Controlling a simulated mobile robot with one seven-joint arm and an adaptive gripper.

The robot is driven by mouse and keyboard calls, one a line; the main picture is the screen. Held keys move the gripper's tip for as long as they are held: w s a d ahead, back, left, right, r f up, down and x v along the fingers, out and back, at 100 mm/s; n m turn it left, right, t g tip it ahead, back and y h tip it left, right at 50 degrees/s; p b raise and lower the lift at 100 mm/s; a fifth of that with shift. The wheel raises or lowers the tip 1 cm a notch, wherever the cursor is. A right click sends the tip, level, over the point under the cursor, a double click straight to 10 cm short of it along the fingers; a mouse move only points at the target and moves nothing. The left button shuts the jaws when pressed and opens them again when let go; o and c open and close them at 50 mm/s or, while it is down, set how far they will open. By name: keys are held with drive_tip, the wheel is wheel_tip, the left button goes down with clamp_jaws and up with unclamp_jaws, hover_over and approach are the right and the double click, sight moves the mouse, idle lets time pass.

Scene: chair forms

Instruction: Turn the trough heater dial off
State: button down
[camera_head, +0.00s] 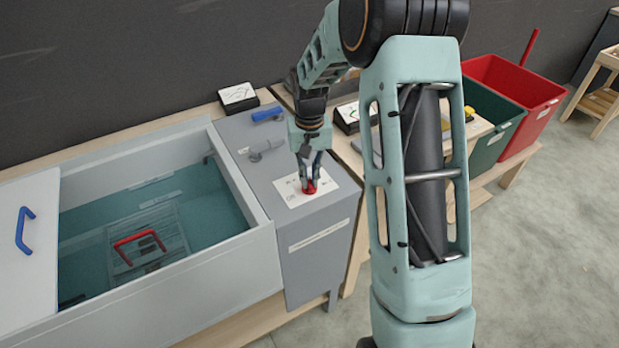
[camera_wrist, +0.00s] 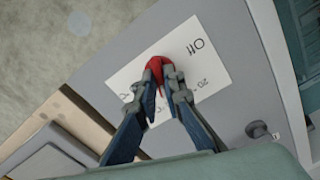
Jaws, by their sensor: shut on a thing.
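The red heater dial (camera_head: 309,187) sits on a white label plate (camera_head: 328,186) on top of the grey control box beside the trough. My gripper (camera_head: 309,178) points down over it, with its fingertips closed on the dial. In the wrist view the red dial (camera_wrist: 158,66) shows between and beyond the fingertips (camera_wrist: 163,82). The word "Off" and a "20" mark are readable on the label (camera_wrist: 190,60); other marks are partly hidden by the fingers. Which mark the dial points to I cannot tell.
The water-filled trough (camera_head: 262,232) is at the left, with a red-handled rack (camera_head: 140,240) in it and a lid with a blue handle (camera_head: 25,230). A blue lever (camera_head: 268,114) and a grey knob (camera_head: 256,156) are on the box. Green and red bins (camera_head: 530,92) stand at the right.

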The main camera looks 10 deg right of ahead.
drive_tip(key=n, duration=0.5)
drive_tip(key=shift+n, duration=0.3)
drive_tip(key=n+p, duration=0.1)
drive_tip(key=n, duration=0.4)
drive_tip(key=shift+r, duration=0.1)
drive_tip(key=n+p, duration=0.2)
drive_tip(key=n, duration=0.3)
drive_tip(key=shift+n, duration=0.4)
drive_tip(key=n+p, duration=0.2)
drive_tip(key=n, duration=0.3)
drive_tip(key=shift+n, duration=0.3)
drive_tip(key=c, duration=2)
unclamp_jaws()
drive_tip(key=shift+c, duration=0.2)
